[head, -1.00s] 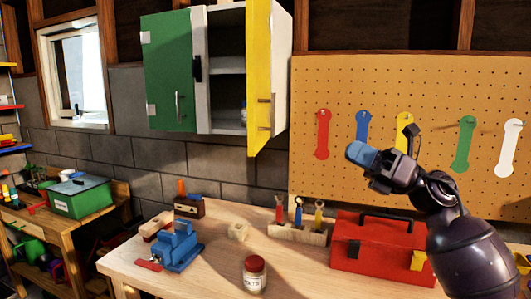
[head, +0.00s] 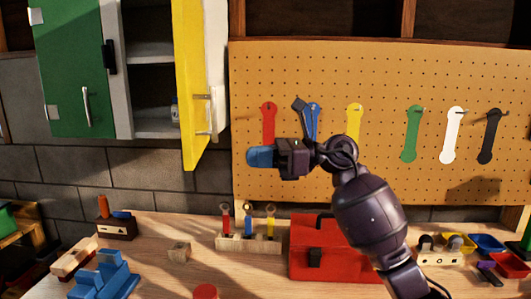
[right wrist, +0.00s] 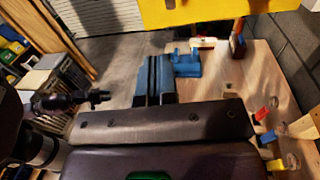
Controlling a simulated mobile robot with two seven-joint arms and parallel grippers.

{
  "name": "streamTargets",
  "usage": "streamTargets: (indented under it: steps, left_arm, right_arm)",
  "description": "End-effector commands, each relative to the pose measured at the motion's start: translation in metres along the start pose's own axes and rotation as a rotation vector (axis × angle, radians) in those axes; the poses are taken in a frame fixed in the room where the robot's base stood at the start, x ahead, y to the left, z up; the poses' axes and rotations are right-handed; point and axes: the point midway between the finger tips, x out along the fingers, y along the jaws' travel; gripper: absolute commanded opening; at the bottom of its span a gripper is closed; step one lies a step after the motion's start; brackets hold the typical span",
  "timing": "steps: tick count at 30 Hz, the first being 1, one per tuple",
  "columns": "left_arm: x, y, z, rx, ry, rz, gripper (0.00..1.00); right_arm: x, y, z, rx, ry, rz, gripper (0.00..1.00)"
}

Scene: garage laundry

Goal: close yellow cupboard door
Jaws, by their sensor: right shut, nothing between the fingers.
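The yellow cupboard door (head: 188,90) stands open on the right side of the wall cupboard, swung out toward me. Its handle (head: 203,115) shows near the lower right part of the door. My right gripper (head: 252,156) is shut and empty, pointing left, to the right of the door's lower end and apart from it in the picture. In the right wrist view, the yellow door (right wrist: 215,12) crosses the top, beyond the blue fingertips (right wrist: 153,80). My left gripper does not show in the head view.
The green cupboard door (head: 72,65) is shut at the left. Below are a workbench (head: 200,262) with a red toolbox (head: 335,250), a tool rack (head: 248,243) and a blue vise (head: 103,278). A pegboard (head: 385,80) with hanging coloured wrenches is behind my right arm.

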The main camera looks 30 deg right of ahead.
Motion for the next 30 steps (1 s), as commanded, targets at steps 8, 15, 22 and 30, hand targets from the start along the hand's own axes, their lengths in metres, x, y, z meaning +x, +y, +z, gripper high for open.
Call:
streamTargets:
  steps: [8, 15, 22, 30]
  left_arm:
    - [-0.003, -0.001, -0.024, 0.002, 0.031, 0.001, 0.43]
    - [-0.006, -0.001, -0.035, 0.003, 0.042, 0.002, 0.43]
    - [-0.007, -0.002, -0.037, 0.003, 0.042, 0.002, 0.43]
    - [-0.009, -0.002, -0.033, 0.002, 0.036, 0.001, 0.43]
  right_arm:
    - [0.05, 0.001, 0.003, 0.002, -0.005, 0.003, 0.0]
    - [0.083, 0.0, 0.002, 0.002, -0.004, 0.001, 0.0]
    - [0.096, 0.0, 0.001, 0.002, -0.002, 0.0, 0.0]
    - [0.096, 0.0, 0.0, 0.002, -0.001, 0.0, 0.0]
